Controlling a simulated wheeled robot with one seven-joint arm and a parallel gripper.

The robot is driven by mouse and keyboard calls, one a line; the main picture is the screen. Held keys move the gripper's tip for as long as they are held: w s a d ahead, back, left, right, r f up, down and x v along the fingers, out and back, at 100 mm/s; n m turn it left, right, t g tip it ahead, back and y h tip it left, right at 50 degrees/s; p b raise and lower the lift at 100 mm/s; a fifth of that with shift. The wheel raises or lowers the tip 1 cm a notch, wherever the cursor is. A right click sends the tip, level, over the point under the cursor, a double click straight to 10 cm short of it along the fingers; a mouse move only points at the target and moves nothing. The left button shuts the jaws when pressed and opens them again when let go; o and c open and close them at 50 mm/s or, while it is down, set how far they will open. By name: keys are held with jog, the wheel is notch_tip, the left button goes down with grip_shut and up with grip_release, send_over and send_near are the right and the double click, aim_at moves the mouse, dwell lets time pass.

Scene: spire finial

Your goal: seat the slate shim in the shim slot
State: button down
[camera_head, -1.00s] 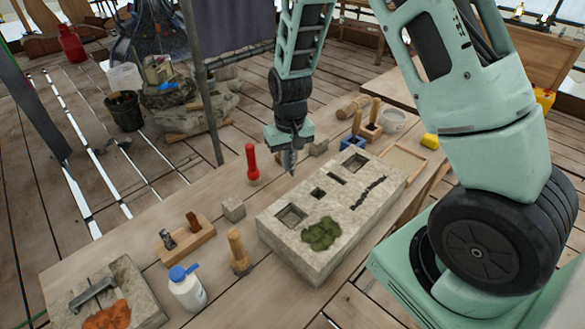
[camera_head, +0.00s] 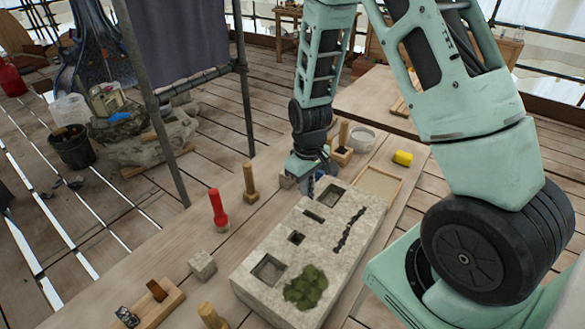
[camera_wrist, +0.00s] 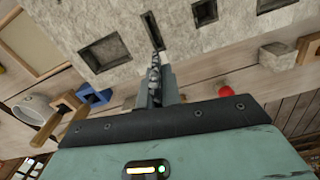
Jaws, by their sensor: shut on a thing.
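The pale stone block (camera_head: 345,262) lies on the bench with a row of openings in its top. The narrow shim slot (camera_head: 313,215) lies between a large square recess (camera_head: 333,193) and a small square hole (camera_head: 296,237). My gripper (camera_head: 309,192) is at the block's back left edge, pointing down. In the wrist view my gripper (camera_wrist: 158,80) is shut on a thin grey piece, apparently the slate shim (camera_wrist: 154,72). The fingers hide most of it. The shim slot (camera_wrist: 152,30) shows just beyond the fingertips. I cannot tell any contact with the block.
A red-handled tool (camera_head: 217,208), a wooden-handled tool (camera_head: 250,182) and a small stone cube (camera_head: 202,264) stand left of the block. Green moss (camera_head: 306,287) lies on its near end. A shallow wooden tray (camera_head: 379,187) and white tub (camera_head: 360,138) are behind it.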

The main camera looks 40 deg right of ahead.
aim_at(314, 210)
jog(key=s+n, duration=0.1)
jog(key=s+d+p, duration=0.1)
jog(key=shift+s+r+n, duration=0.1)
jog(key=shift+s+n, duration=0.25)
jog(key=shift+n, duration=0.05)
jog(key=shift+f+b, duration=2.15)
jog(key=shift+f, duration=0.8)
jog(key=shift+f+b, duration=0.75)
jog(key=shift+f, duration=0.25)
jog(key=c, duration=1.5)
grip_release()
jog(key=shift+r, duration=0.1)
notch_tip(314, 210, up, 17)
jog(key=shift+r+b, duration=0.15)
jog(key=shift+b, duration=0.75)
